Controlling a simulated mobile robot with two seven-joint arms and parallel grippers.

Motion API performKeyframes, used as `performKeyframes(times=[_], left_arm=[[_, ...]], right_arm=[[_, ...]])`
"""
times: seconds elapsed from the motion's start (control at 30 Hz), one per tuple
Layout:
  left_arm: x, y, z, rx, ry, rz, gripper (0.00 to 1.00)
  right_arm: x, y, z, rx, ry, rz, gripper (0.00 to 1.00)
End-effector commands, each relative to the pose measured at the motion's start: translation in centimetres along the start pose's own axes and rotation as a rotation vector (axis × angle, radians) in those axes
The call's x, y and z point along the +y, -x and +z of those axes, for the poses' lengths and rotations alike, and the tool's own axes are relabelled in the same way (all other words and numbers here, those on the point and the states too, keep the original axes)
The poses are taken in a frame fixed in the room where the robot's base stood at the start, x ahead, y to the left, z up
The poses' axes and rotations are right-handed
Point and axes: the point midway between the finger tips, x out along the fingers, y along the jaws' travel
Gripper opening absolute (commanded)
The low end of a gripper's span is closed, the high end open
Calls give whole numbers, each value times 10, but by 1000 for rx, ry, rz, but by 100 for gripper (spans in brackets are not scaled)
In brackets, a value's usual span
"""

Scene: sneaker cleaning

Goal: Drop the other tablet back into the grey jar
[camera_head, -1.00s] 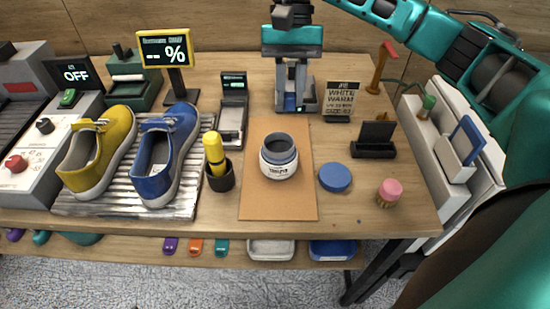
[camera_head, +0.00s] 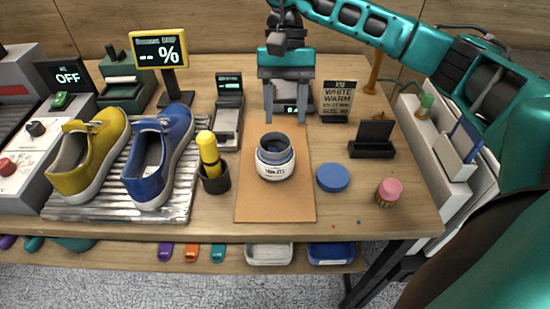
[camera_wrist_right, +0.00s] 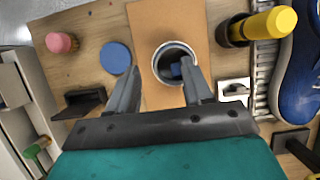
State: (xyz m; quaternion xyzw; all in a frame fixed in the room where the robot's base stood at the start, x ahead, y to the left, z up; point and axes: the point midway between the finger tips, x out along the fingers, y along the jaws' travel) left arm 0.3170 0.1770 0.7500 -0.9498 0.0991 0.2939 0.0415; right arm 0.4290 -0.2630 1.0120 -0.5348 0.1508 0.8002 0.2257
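The grey jar (camera_head: 275,165), with a white label, stands upright and open on the tan mat (camera_head: 275,205). In the right wrist view the jar (camera_wrist_right: 158,70) shows from above, with a small blue shape (camera_wrist_right: 176,69) inside its mouth, perhaps a tablet. My right gripper (camera_head: 286,118) is behind and above the jar, pointing down. In the wrist view its fingers (camera_wrist_right: 163,88) are spread apart with nothing gripped between them. No loose tablet can be made out for certain. My left gripper is not in view.
A blue lid (camera_head: 333,178), a pink-topped brush (camera_head: 389,191) and a black stand (camera_head: 372,142) are right of the jar. A yellow marker in a dark cup (camera_head: 214,180) and the sneakers (camera_head: 160,155) are left. A label card (camera_head: 337,100) stands beside the gripper.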

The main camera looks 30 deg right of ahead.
Motion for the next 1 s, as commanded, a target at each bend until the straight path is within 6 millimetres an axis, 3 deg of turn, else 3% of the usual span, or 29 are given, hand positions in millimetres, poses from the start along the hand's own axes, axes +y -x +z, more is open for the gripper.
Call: performKeyframes(times=[0.37,0.8,1.0], left_arm=[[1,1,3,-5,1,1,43],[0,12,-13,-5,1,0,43],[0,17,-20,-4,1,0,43]], right_arm=[[-1,9,0,1,0,-2,52],[0,97,1,4,-2,-2,52],[0,121,1,2,0,0,52]])
